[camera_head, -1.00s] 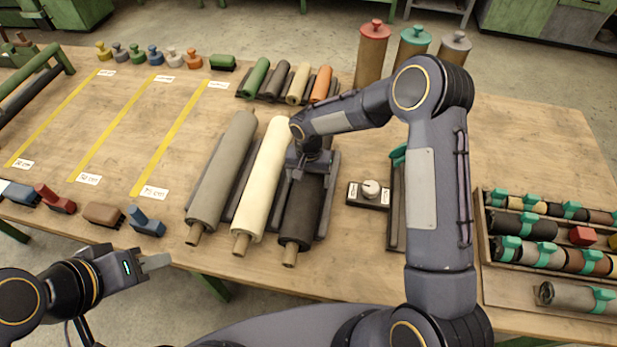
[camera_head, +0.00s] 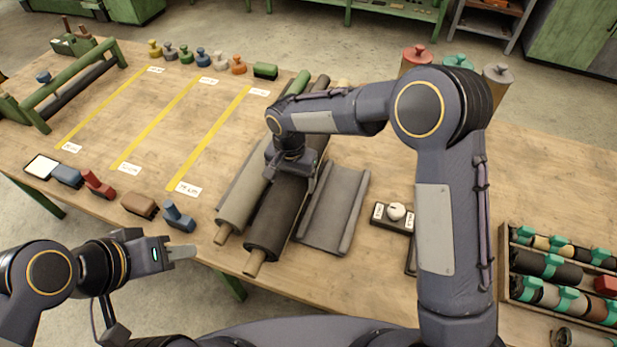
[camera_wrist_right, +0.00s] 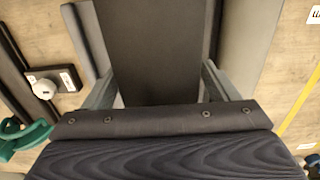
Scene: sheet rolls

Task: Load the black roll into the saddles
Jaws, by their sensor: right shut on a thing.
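The black roll (camera_head: 282,210) is in my right gripper (camera_head: 290,167), which is shut around its middle. In the right wrist view the black roll (camera_wrist_right: 155,50) lies between the two fingers. A green stand (camera_head: 75,88) with uprights and a dark bar is at the table's far left; it may carry the saddles, but I cannot make them out. My left gripper (camera_head: 183,253) is empty by the front edge; its finger gap is unclear.
An empty grey trough (camera_head: 335,208) lies right of the black roll. The grey roll (camera_head: 243,200) rests left of it. Coloured blocks (camera_head: 97,184) line the front edge; small weights (camera_head: 202,58) line the back.

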